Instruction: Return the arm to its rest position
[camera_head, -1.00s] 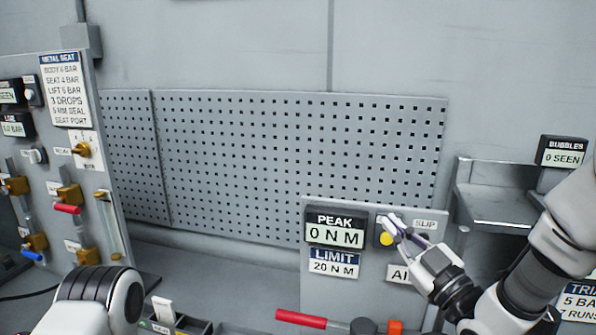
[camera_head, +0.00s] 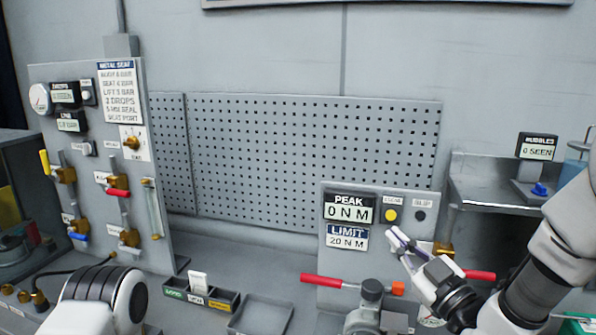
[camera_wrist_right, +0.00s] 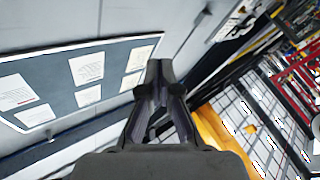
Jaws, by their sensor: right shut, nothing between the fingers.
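My right gripper (camera_head: 398,238) is shut and empty in the head view. It is in front of the lower right part of the torque panel (camera_head: 335,280), which carries a PEAK 0 N M display (camera_head: 349,208), a yellow button (camera_head: 391,215) and a dark button (camera_head: 420,216). In the right wrist view the shut fingers (camera_wrist_right: 158,75) show against a blurred background with a notice board (camera_wrist_right: 80,80). My left arm shows at the lower left of the head view, but its gripper is out of view.
A labelled parts tray (camera_head: 200,292) and an empty tray (camera_head: 262,314) lie on the bench. A valve panel (camera_head: 100,170) stands at left, a shelf (camera_head: 490,190) at right.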

